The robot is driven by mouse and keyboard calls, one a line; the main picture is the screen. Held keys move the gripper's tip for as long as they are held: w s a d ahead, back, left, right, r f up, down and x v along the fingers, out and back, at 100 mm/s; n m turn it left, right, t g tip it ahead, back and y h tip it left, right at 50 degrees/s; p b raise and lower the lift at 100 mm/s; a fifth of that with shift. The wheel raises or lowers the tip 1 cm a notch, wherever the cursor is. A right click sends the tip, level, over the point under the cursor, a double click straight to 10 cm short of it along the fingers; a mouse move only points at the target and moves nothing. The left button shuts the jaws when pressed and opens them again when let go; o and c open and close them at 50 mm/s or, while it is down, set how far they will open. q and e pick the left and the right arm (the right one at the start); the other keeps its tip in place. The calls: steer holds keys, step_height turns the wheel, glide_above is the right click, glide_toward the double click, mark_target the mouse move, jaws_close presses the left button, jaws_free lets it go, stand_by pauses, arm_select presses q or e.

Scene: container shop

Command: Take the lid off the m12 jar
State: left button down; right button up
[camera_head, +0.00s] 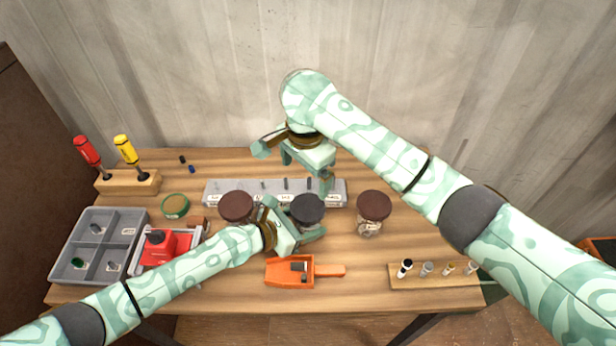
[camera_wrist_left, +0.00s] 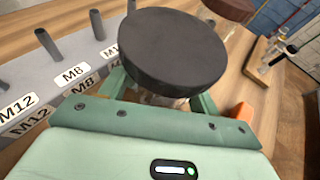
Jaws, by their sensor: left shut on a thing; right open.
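A jar with a black lid (camera_head: 308,207) stands in the middle of the bench, and the lid fills the centre of the left wrist view (camera_wrist_left: 172,48). My left gripper (camera_head: 300,226) is shut on this jar, its fingers around the glass just below the lid. The lid sits on the jar. Two jars with brown lids stand on either side, the left one (camera_head: 236,206) and the right one (camera_head: 374,205). No jar label is readable, so I cannot tell which jar is M12. My right gripper (camera_head: 307,172) is open and empty above the rack, behind the black lid.
A grey rack with pegs (camera_head: 214,194) lies behind the jars, with M12 and M8 labels. An orange scoop (camera_head: 283,281) lies in front. A grey divided tray (camera_head: 72,246), a red device (camera_head: 160,246) and a green-rimmed lid (camera_head: 175,206) are left. A wooden bolt holder (camera_head: 436,282) is front right.

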mark_target(308, 207)
steer(key=shift+s+d+f+n+g, duration=0.15)
steer(key=shift+s+g, duration=0.1)
steer(key=shift+s, duration=0.15)
steer(key=shift+s+d+f+n+g, duration=0.15)
steer(key=shift+s+g, duration=0.1)
steer(key=shift+s, duration=0.15)
step_height(308, 207, down, 8)
steer(key=shift+r, duration=0.1)
steer(key=c, duration=1)
steer(key=n, duration=0.6)
steer(key=shift+r+n, duration=0.1)
steer(key=shift+n, duration=0.3)
